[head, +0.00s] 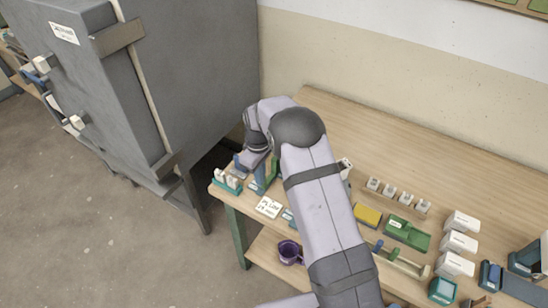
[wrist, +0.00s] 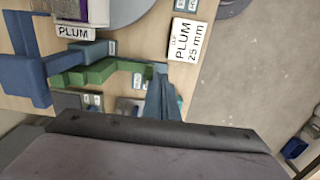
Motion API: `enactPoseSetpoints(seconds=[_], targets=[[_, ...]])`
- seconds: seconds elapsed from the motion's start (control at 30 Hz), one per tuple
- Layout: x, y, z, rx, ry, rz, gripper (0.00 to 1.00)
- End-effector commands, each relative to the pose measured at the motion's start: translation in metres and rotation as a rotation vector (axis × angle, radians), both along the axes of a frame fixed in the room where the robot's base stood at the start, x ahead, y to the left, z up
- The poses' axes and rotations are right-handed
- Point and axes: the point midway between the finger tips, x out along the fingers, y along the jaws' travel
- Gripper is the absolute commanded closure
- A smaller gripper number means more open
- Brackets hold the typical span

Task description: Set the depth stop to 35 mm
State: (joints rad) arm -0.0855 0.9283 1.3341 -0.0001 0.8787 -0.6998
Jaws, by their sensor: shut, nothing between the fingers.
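In the wrist view a green stepped bracket (wrist: 100,72) stands beside a blue block frame (wrist: 32,70), with small white labels whose text I cannot read. I cannot tell which part is the depth stop, or its setting. In the head view the green and blue pieces (head: 263,180) stand at the bench's left end. A white card in the wrist view (wrist: 185,40) reads "CUP PLUM 25 mm"; a white card lies on the bench in the head view (head: 269,207). My gripper (head: 254,160) is shut and empty, close above the blue and green pieces; its fingertips are largely hidden.
A teal rack (head: 227,183) with white pieces sits at the bench's left corner. A tall grey cabinet (head: 190,60) stands close on the left. A purple cup (head: 289,252) is on the lower shelf. White boxes (head: 459,243) and a green tray (head: 408,234) lie right of my arm.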

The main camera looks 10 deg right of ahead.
Motion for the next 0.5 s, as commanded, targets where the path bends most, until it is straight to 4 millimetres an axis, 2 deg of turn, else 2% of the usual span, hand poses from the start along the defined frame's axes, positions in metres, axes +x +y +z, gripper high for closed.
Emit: enactPoseSetpoints(seconds=[0.5], targets=[[0.0104,-0.0108,-0.0001,0.0,0.0,-0.001,1.0]])
